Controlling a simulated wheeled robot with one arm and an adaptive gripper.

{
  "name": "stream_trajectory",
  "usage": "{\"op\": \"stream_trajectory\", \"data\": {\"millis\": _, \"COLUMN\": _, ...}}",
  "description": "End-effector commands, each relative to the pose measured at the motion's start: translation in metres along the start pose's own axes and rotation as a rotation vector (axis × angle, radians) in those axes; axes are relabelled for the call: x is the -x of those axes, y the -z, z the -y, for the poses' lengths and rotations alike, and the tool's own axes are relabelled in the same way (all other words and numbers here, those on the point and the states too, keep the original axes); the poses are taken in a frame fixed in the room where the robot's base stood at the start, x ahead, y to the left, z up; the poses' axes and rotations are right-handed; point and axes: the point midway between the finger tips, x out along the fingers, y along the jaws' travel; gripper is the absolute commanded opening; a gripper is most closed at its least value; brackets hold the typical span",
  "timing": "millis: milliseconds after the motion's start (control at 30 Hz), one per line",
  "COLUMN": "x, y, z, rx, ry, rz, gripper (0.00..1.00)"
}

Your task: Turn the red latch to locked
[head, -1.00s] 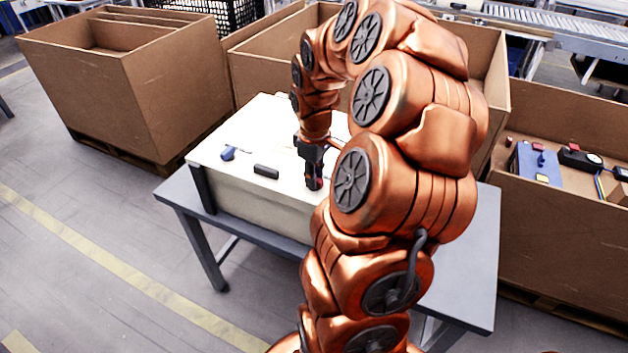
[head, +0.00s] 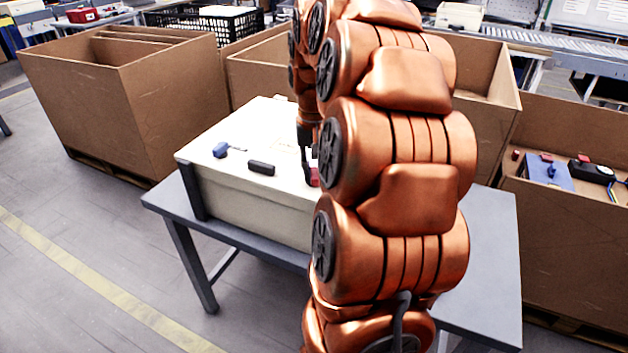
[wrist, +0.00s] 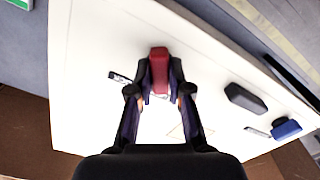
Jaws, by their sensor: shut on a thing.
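The red latch (wrist: 159,72) sits on the cream panel (wrist: 90,60) in the wrist view, between the two fingers of my gripper (wrist: 160,88). The fingers are shut on it from both sides. In the head view only a small red part of the latch (head: 314,178) shows beside the dark fingers of my gripper (head: 307,172); my arm hides the rest. A small dark label strip lies left of the latch in the wrist view. I cannot read its markings.
A black block (head: 261,168) and a blue knob (head: 222,150) stand on the same panel, left of my gripper in the head view. The panel box rests on a grey table (head: 490,250). Large cardboard bins (head: 160,90) stand behind and to the sides.

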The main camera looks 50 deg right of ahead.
Motion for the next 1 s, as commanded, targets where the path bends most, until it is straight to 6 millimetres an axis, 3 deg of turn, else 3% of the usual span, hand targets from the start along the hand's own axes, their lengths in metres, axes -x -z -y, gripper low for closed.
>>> {"op": "stream_trajectory", "data": {"millis": 500, "x": -0.0019, "y": -0.0004, "z": -0.0008, "rx": -0.418, "ry": -0.002, "rz": 0.002, "gripper": 0.0}}
{"op": "stream_trajectory", "data": {"millis": 1000, "x": -0.0003, "y": 0.0, "z": -0.0009, "rx": -0.559, "ry": -0.002, "rz": 0.0, "gripper": 0.0}}
